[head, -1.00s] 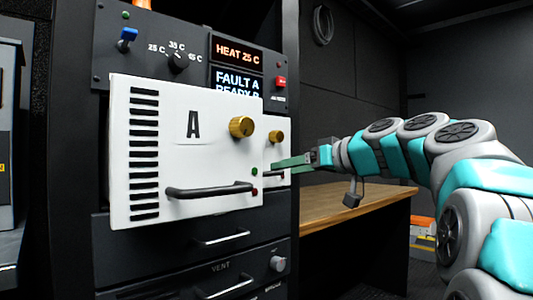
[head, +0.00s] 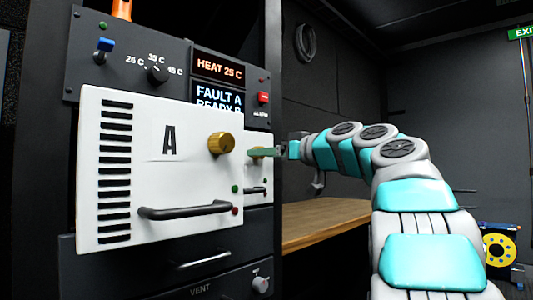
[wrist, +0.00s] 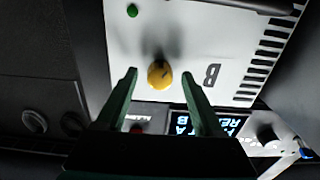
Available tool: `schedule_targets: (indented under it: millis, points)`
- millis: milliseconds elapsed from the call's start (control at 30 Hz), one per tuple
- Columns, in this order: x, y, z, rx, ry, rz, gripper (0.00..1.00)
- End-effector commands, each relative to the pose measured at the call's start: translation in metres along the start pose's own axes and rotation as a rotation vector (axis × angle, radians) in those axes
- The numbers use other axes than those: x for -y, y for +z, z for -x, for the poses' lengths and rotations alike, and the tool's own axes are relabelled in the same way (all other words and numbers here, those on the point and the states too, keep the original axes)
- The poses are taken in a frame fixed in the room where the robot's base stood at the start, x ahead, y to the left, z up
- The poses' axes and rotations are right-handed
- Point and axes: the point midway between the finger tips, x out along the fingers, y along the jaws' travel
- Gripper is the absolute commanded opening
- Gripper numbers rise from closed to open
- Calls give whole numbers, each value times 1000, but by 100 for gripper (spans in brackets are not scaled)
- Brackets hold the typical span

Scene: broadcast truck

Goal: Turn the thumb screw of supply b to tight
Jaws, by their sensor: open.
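The thumb screw of supply B (wrist: 159,74) is a round brass knob on a white front panel (wrist: 205,45) marked B, seen upside down in the wrist view. My gripper (wrist: 160,72) is open, with one green finger on each side of the knob in that view; no contact shows. In the head view, my gripper (head: 256,153) reaches in from the right at the knob and partly covers it. Supply B sits behind supply A (head: 105,165), which hides most of it. A dark mark shows on the knob; I cannot read its setting.
Supply A stands out from the rack with its own brass knob (head: 221,143) and a dark handle (head: 185,210), close left of my gripper. Above, a display (head: 218,98) reads FAULT A, READY B. A wooden bench (head: 325,220) lies below my arm.

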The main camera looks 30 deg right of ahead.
Motion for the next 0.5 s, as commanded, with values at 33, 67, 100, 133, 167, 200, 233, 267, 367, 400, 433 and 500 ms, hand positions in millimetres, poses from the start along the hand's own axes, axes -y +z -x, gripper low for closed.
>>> schedule_targets:
  millis: [33,67,100,133,167,200,233,267,367,400,433,500]
  points:
    - [0,0,-1,0,0,0,70]
    - [0,0,-1,0,0,-1,70]
    - [0,0,-1,0,0,-1,70]
    - [0,0,-1,0,0,-1,70]
    - [0,0,-1,0,0,-1,70]
    - [0,0,-1,0,0,-1,70]
    - [0,0,-1,0,0,-1,70]
    - [0,0,-1,0,0,-1,66]
    - [0,0,-1,0,0,-1,55]
    - [0,0,-1,0,0,-1,50]
    - [0,0,-1,0,0,-1,47]
    - [0,0,-1,0,0,-1,39]
